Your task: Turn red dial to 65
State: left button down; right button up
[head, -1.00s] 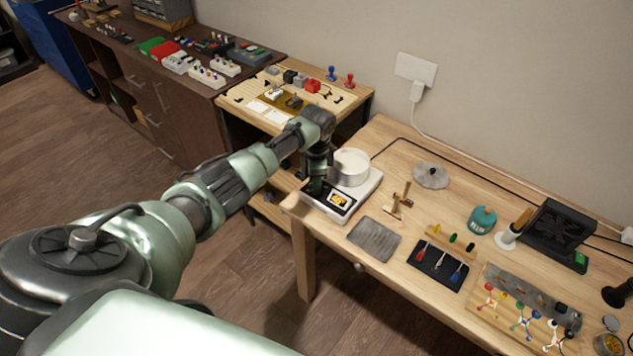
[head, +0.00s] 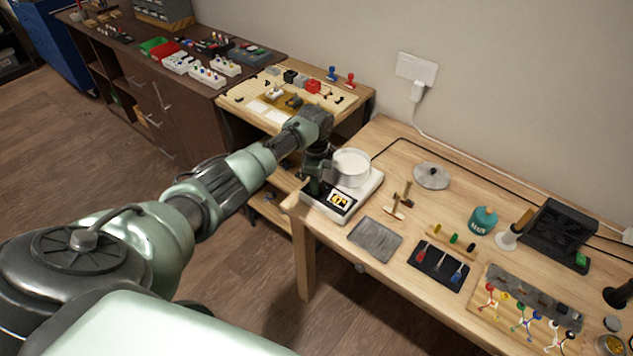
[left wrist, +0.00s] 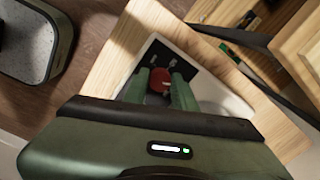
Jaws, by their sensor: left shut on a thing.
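The red dial (left wrist: 158,79) shows in the left wrist view between the two green fingers of my left gripper (left wrist: 159,86). The fingers are shut on it from both sides. In the head view my left gripper (head: 316,188) is at the left front of the white hot plate (head: 371,196), and it hides the dial there. The hot plate's black front panel has a lit yellow display (head: 340,201). Its figures are too small to read. A white round pot (head: 351,168) stands on the hot plate. My right gripper is not in view.
The hot plate stands at the table's left end. A grey pad (head: 374,240), a small wooden-handled tool (head: 397,204) and a round metal lid (head: 431,176) lie to its right. A black tool mat (head: 438,266) lies farther right. A pegboard bench (head: 340,102) is behind.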

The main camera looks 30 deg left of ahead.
pick_arm(q)
jog(key=c, duration=1.1)
grip_release()
jog(key=shift+c, duration=0.2)
jog(key=shift+r, duration=0.15)
jog(key=r, duration=0.7)
jog(key=shift+s+d+r+b, duration=0.1)
jog(key=shift+s+r+b, duration=0.1)
jog(key=shift+r+b, duration=0.15)
jog(key=shift+f, duration=0.1)
